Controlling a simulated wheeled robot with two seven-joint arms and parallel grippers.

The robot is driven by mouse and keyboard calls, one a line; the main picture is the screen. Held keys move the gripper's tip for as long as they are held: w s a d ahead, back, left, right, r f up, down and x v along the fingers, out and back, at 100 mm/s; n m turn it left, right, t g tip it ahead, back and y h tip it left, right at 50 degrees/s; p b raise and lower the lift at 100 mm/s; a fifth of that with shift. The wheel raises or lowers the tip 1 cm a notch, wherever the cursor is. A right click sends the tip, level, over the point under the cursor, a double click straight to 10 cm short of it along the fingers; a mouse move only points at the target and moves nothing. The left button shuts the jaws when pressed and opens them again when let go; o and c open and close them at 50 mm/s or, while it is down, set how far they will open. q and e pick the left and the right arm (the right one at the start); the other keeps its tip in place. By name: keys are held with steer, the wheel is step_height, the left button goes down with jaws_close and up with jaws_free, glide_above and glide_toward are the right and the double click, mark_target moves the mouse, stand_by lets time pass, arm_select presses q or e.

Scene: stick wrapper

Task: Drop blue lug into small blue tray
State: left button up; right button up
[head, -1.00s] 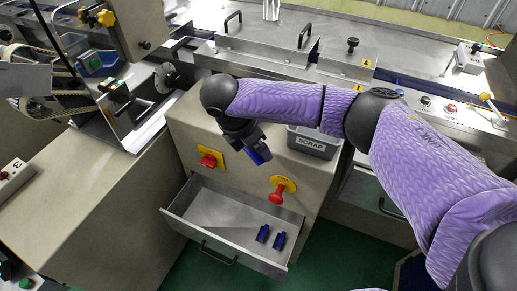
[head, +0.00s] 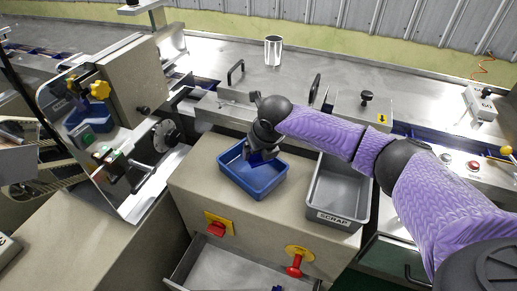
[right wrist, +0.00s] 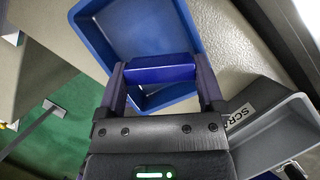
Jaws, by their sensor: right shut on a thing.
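The small blue tray (head: 268,184) sits on top of the beige machine cabinet, left of the grey scrap bin. My right gripper (head: 262,155) is over the tray and shut on a dark blue lug (head: 257,160). In the right wrist view the blue lug (right wrist: 160,74) lies crosswise between the two fingers, with the blue tray (right wrist: 95,38) behind it. The lug appears to be above the tray floor; the exact gap is hard to tell. My left gripper is not in view.
The grey scrap bin (head: 350,205) stands right of the tray. The open drawer (head: 215,268) below is cut off by the bottom edge, with a blue lug (head: 278,288) partly visible. Red switches (head: 295,265) stick out from the cabinet front. A metal cup (head: 273,50) stands behind.

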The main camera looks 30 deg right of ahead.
step_height(320, 180, down, 2)
steer(key=shift+f+b, duration=0.1)
steer(key=shift+b, duration=0.45)
steer(key=shift+f, duration=0.15)
steer(key=shift+r, duration=0.2)
steer(key=o, duration=0.9)
arm_select(q)
steer(key=p, duration=0.1)
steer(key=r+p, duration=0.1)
steer(key=p, duration=0.1)
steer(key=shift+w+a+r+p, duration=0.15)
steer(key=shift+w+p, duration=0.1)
steer(key=shift+p, duration=0.05)
arm_select(e)
steer(key=shift+o, duration=0.2)
steer(key=v, duration=1)
